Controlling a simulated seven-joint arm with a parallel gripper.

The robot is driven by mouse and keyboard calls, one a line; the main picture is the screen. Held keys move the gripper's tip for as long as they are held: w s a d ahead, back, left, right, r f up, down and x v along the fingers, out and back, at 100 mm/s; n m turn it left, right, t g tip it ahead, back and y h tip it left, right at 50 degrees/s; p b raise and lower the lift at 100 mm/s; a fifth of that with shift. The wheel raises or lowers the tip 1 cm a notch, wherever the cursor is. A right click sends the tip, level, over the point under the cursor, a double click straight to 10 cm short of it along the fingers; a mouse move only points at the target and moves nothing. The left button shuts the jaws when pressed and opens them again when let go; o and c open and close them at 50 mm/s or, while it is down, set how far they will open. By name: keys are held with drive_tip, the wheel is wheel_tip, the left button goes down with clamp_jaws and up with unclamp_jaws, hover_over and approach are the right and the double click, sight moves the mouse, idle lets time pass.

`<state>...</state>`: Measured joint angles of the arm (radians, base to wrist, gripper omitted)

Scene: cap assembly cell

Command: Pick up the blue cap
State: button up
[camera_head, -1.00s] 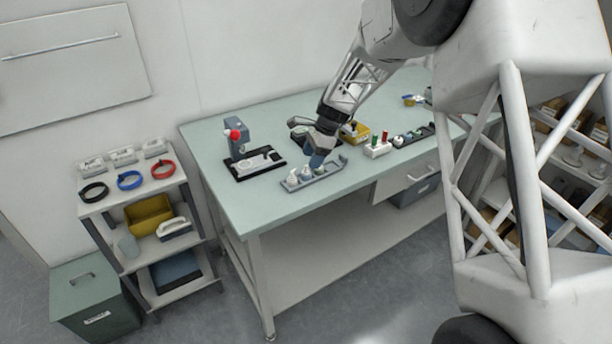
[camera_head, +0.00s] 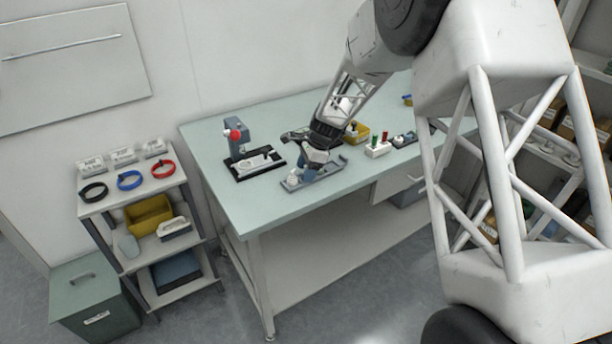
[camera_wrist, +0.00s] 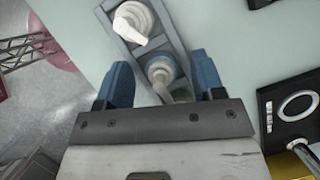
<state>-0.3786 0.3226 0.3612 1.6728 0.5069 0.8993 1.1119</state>
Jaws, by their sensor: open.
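My gripper (camera_head: 304,171) is low over the grey tray (camera_head: 331,173) on the workbench. In the wrist view its two blue fingers (camera_wrist: 160,66) are apart, with no object clamped between them. The tray (camera_wrist: 107,20) runs up between and beyond the fingers. Another white piece (camera_wrist: 132,22) stands farther along; a white piece also shows at the tray's left end in the head view (camera_head: 292,177).
A press with a red knob (camera_head: 234,135) and a black-edged plate (camera_head: 240,173) stand left of the gripper. A yellow bin (camera_head: 357,130) and a white block (camera_head: 377,150) are to the right. A side cart holds a blue ring (camera_head: 130,180). The bench's left front is clear.

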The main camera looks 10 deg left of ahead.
idle(0.3)
drive_tip(key=c, duration=0.7)
drive_tip(key=shift+c, duration=0.2)
drive_tip(key=shift+r, duration=0.15)
drive_tip(key=shift+r, duration=1.55)
drive_tip(key=s+d, duration=0.3)
drive_tip(key=s, duration=0.4)
drive_tip(key=s+d+r, duration=0.1)
drive_tip(key=s+d, duration=0.3)
drive_tip(key=s, duration=0.3)
drive_tip(key=shift+s+r, duration=0.2)
drive_tip(key=shift+r, duration=0.1)
drive_tip(key=w+a+r+m+t, duration=0.1)
drive_tip(key=w+m, duration=0.3)
drive_tip(key=w, duration=0.7)
drive_tip(key=w+a+r+m+t, duration=0.1)
drive_tip(key=w+a+m, duration=0.3)
drive_tip(key=w, duration=0.7)
drive_tip(key=w+a+r+m+t, duration=0.2)
drive_tip(key=w+a+m, duration=0.1)
drive_tip(key=w, duration=0.8)
drive_tip(key=shift+a+m, duration=0.2)
drive_tip(key=shift+m, duration=0.3)
